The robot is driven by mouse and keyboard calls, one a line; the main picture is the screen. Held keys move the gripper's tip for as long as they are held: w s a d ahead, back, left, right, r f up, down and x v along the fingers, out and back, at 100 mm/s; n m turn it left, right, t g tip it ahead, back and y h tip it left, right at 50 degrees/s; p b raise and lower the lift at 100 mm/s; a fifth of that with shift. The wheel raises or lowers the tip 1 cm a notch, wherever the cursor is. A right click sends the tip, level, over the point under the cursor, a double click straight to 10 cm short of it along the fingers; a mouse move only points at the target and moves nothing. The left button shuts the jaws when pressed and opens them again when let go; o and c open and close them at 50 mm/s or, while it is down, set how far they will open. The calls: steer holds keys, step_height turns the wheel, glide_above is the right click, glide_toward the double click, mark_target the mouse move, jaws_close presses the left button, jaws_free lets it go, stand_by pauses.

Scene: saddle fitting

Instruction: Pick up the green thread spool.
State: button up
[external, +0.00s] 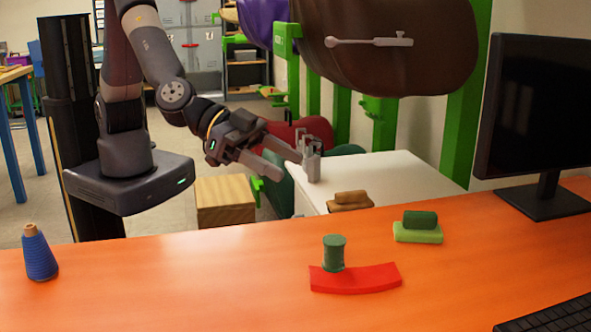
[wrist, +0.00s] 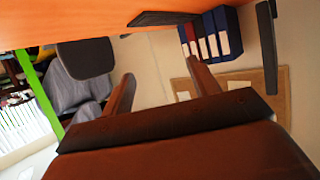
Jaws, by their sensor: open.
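The green thread spool (external: 334,254) is dark green with flanged ends. It stands upright at the red curved piece (external: 357,281) on the orange table; I cannot tell whether it rests on that piece or just behind it. My gripper (external: 292,167) is open and empty, beyond the table's far edge, up and to the left of the spool in the external view. In the wrist view, both fingers of my gripper (wrist: 160,70) are spread apart with nothing between them. The spool is not visible in the wrist view.
A dark green roll on a light green block (external: 418,237) sits right of the spool. Brown pieces (external: 350,202) lie near the far edge. A blue thread cone (external: 38,257) stands far left. A monitor (external: 535,110) and keyboard (external: 555,315) are right. The table's left middle is clear.

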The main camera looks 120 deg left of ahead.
glide_toward(335, 243)
steer(key=shift+s+f+n, duration=0.3)
steer(key=shift+s+f, duration=0.15)
steer(key=shift+f, duration=0.05)
steer(key=shift+w+f, duration=0.25)
steer(key=shift+y, duration=0.3)
steer(key=x, duration=0.4)
steer(key=shift+w+f, duration=0.1)
steer(key=shift+w, duration=0.15)
steer(key=shift+a+p+x, duration=0.15)
steer(key=shift+p+x, duration=0.15)
steer(key=shift+x, duration=1.15)
steer(key=shift+a+p+x, duration=0.1)
steer(key=shift+p+x, duration=0.15)
steer(key=shift+x, duration=1.15)
steer(key=shift+s+f, duration=0.15)
steer(key=c, duration=1.2)
steer(key=shift+o, duration=0.2)
